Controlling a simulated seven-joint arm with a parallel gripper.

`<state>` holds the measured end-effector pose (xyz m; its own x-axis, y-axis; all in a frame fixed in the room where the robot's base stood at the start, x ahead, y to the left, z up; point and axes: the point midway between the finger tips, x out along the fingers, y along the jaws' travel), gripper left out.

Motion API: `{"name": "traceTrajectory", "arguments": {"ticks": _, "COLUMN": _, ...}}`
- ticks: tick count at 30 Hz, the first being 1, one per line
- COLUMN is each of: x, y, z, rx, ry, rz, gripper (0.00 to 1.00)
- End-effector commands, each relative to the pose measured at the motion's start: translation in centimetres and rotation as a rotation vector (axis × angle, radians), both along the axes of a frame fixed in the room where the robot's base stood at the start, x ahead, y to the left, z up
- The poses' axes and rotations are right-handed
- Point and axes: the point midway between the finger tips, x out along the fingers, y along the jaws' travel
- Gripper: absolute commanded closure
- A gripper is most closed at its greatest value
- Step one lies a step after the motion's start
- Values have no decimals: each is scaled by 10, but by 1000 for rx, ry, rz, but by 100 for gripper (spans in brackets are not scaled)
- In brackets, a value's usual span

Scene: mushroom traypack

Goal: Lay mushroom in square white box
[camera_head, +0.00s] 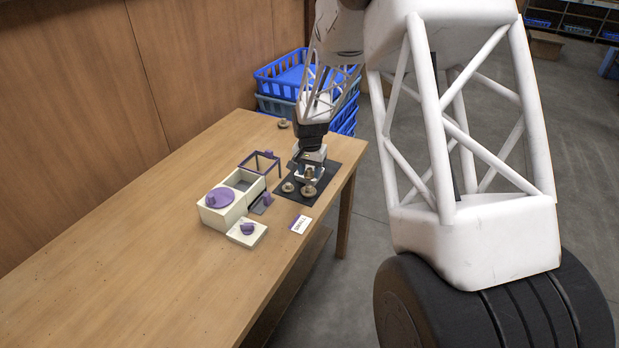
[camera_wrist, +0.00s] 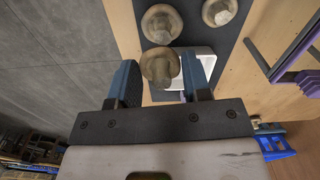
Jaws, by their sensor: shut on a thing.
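A brown-capped mushroom (camera_wrist: 159,66) sits between the two fingers of my gripper (camera_wrist: 160,82) in the wrist view, and my gripper is shut on it. In the head view my gripper (camera_head: 309,172) is low over the black mat. The square white box (camera_wrist: 208,60) is partly in sight behind the right finger in the wrist view, beside the held mushroom. Its far side is hidden, and the gripper covers most of it in the head view. Two other mushrooms lie on the mat, one (camera_head: 308,190) near the gripper and one (camera_head: 288,187) to its left.
A dark purple frame (camera_head: 260,162) is nearby. Another mushroom (camera_head: 283,123) lies farther back. The table's (camera_head: 130,250) left part is clear.

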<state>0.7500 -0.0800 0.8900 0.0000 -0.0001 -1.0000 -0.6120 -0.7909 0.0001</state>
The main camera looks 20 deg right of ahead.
Motion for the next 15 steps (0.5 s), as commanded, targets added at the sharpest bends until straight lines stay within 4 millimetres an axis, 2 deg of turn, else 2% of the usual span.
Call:
{"name": "traceTrajectory", "arguments": {"ticks": 1, "x": -13, "y": -1, "z": 0, "rx": 0, "ry": 1, "rz": -18, "gripper": 67}}
{"name": "traceTrajectory", "arguments": {"ticks": 6, "x": -46, "y": -4, "z": -2, "rx": 0, "ry": 0, "rz": -77, "gripper": 67}}
{"name": "traceTrajectory", "arguments": {"ticks": 10, "x": -63, "y": -6, "z": -4, "rx": 0, "ry": 0, "rz": -108, "gripper": 67}}
{"name": "traceTrajectory", "arguments": {"ticks": 15, "x": -73, "y": -6, "z": -5, "rx": 0, "ry": -1, "rz": -125, "gripper": 67}}
